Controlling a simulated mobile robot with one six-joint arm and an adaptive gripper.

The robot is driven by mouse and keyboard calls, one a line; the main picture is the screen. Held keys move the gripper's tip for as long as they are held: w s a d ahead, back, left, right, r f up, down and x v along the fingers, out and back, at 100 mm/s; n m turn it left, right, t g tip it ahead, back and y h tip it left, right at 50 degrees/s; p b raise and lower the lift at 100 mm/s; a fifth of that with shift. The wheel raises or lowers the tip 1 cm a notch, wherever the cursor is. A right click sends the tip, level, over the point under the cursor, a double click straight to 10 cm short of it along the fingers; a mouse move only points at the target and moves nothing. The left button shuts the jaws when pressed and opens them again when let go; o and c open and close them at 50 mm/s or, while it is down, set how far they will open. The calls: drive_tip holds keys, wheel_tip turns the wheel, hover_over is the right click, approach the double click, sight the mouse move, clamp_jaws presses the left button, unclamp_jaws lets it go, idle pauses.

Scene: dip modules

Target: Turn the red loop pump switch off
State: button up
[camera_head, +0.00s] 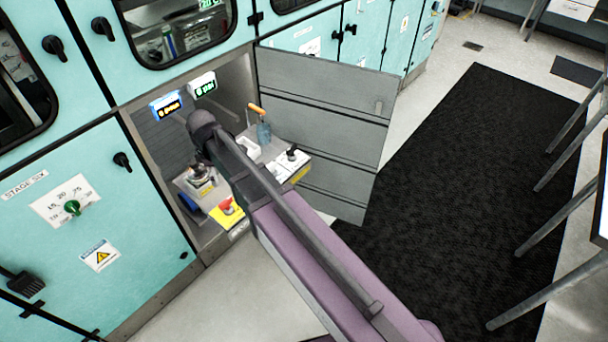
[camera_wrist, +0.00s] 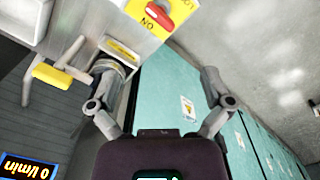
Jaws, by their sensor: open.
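The red switch (camera_head: 227,204) sits on a yellow plate at the front of the open cabinet's lower shelf. In the wrist view the red switch (camera_wrist: 158,15) is at the top edge, its yellow plate partly cut off, with an upside-down ON mark beside the red handle. The handle's exact setting is hard to tell. My gripper (camera_wrist: 160,70) is open and empty, with its two fingers spread to left and right. The switch lies beyond the fingertips, apart from them, roughly in line with the gap. In the head view my arm hides the gripper.
The grey cabinet door (camera_head: 325,105) stands open to the right. A yellow-handled valve (camera_wrist: 52,76) and pipework are close to my left finger. A flow display (camera_wrist: 27,168) shows at lower left. An orange-handled part (camera_head: 257,109) stands inside. A black mat (camera_head: 470,190) lies on clear floor.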

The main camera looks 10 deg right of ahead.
drive_tip(key=s+d+m, duration=0.3)
drive_tip(key=d+m, duration=0.2)
drive_tip(key=d, duration=0.3)
drive_tip(key=s+d+m, duration=0.3)
drive_tip(key=d+m, duration=0.2)
drive_tip(key=d, duration=0.3)
drive_tip(key=s+d+r+m+p, duration=0.1)
drive_tip(key=s+d+m, duration=0.3)
drive_tip(key=d, duration=0.4)
drive_tip(key=shift+m, duration=0.6)
drive_tip(key=shift+d, duration=0.1)
drive_tip(key=shift+s+d+r+m, duration=0.15)
drive_tip(key=shift+s+d+m, duration=0.25)
drive_tip(key=shift+s+d, duration=0.55)
drive_tip(key=shift+w+d, duration=0.1)
